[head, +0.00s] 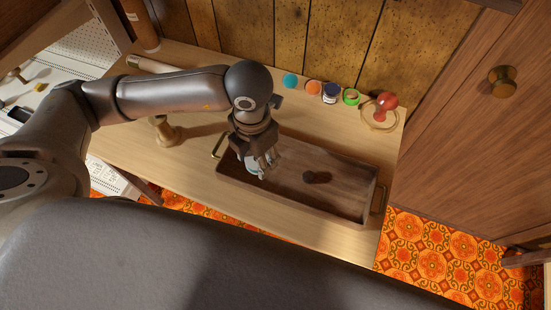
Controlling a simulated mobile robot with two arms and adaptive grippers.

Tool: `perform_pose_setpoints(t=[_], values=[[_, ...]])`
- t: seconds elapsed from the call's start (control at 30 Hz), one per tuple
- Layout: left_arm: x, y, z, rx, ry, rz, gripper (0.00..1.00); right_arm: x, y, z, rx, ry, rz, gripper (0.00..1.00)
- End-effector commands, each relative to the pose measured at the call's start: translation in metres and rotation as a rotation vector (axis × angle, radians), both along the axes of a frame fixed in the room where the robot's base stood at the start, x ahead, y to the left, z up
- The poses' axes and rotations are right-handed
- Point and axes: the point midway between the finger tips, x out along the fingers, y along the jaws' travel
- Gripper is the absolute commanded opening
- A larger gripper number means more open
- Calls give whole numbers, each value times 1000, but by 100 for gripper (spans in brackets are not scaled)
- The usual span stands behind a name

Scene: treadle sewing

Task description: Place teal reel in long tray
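The long tray (335,208) is a dark wooden tray with brass handles, lying on the pale wooden tabletop. My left gripper (258,168) reaches down into its left end with the fingertips pointing downward. A pale blue-grey patch shows at the fingers; I cannot tell whether it is a reel or part of the gripper, nor how far the fingers are apart. A round teal thing (290,80) stands at the back of the table, left end of a row. A small dark object (316,177) lies in the middle of the tray. My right gripper is out of view.
An orange round item (314,88), a dark jar (331,92), a green item (351,97) and a red knobbed object (385,103) continue the row by the back wall. A wooden spindle-like object (164,130) stands left of the tray. A cabinet door (470,140) rises at right.

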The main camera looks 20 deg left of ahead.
Motion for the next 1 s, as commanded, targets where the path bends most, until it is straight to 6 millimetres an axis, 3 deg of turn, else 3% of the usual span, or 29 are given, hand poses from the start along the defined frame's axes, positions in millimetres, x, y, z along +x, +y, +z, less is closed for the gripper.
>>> perform_pose_setpoints(t=[0.2,0.33,0.57,0.8,1.0], values=[[29,-17,-36,0,2,1,29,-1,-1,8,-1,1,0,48],[38,-21,-50,-1,1,0,29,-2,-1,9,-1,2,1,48],[45,-25,-61,-1,1,-1,29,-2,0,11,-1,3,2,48],[46,-25,-91,0,1,-1,29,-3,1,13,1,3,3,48],[46,-25,-92,0,-1,-1,29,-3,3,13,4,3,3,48]])
